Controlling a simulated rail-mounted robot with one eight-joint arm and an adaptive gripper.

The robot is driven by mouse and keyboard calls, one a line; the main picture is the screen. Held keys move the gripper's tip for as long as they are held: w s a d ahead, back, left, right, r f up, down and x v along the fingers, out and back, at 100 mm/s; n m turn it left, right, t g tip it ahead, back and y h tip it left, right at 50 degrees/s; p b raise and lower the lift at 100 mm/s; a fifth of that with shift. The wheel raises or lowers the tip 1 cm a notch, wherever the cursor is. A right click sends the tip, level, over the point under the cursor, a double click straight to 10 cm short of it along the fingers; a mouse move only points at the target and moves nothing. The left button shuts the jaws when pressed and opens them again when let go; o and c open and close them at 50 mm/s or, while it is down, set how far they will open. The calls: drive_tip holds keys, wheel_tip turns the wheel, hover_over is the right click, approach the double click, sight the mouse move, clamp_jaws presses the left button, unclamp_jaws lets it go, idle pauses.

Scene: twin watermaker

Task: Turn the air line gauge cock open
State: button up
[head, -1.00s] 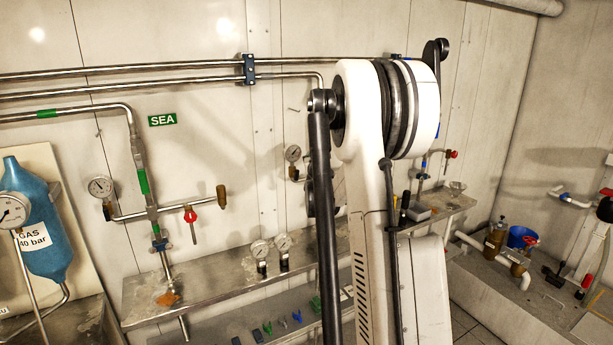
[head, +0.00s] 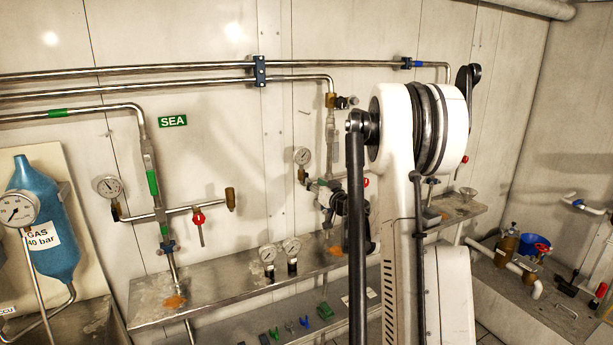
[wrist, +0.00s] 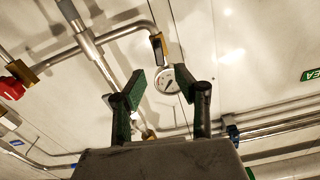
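The air line gauge (head: 302,157) is a small round white dial on the middle pipework; I take it for the dial (wrist: 168,82) in the wrist view. A brass gauge cock (head: 301,175) sits just under it, a small brass block (wrist: 157,42) above the dial in the inverted wrist view. The cock's lever setting is too small to tell. My gripper (wrist: 160,91) is open in the wrist view, its two green-padded fingers apart. The dial shows between the fingertips, beyond them, with nothing gripped. In the head view my arm partly covers this pipework and the gripper is unclear.
A red valve handle (wrist: 12,88) is at the wrist view's left. The air line's upright pipe (head: 330,130) stands right of the gauge. Another gauge (head: 108,186) and red-handled valve (head: 198,217) are left. Two gauges (head: 279,252) stand along the metal shelf (head: 225,283).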

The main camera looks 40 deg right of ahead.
sight(307, 176)
drive_tip(key=x, duration=0.7)
drive_tip(key=shift+w+p, duration=0.2)
drive_tip(key=shift+p, duration=0.2)
clamp_jaws()
